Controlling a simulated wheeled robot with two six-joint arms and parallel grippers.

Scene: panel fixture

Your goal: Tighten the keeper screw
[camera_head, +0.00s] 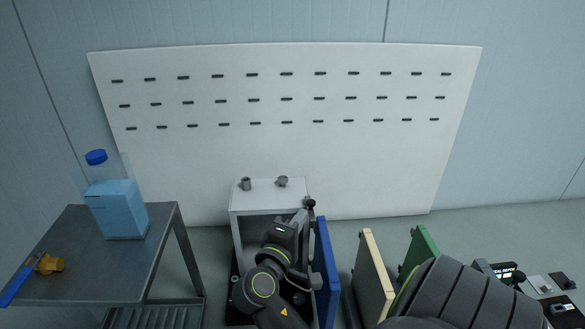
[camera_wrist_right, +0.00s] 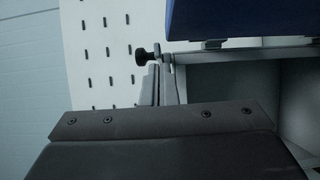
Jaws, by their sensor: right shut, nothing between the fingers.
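The keeper screw shows as a small black knob (camera_head: 310,203) at the upper corner of the white cabinet (camera_head: 235,215), by the top of its blue door (camera_head: 326,272). In the right wrist view the black knob (camera_wrist_right: 142,57) sticks out to the left, below the blue door (camera_wrist_right: 240,18). My right gripper (camera_head: 303,214) is just in front of the knob. In the wrist view its fingers (camera_wrist_right: 163,68) are shut and empty, with their tips close beside the knob; I cannot tell whether they touch it. My left gripper is not in view.
A metal table (camera_head: 165,215) at left holds a blue bottle (camera_head: 118,208) and a blue-handled valve (camera_head: 48,264). Cream (camera_head: 371,277) and green (camera_head: 424,243) panels stand to the right. A slotted white panel (camera_head: 290,140) is behind.

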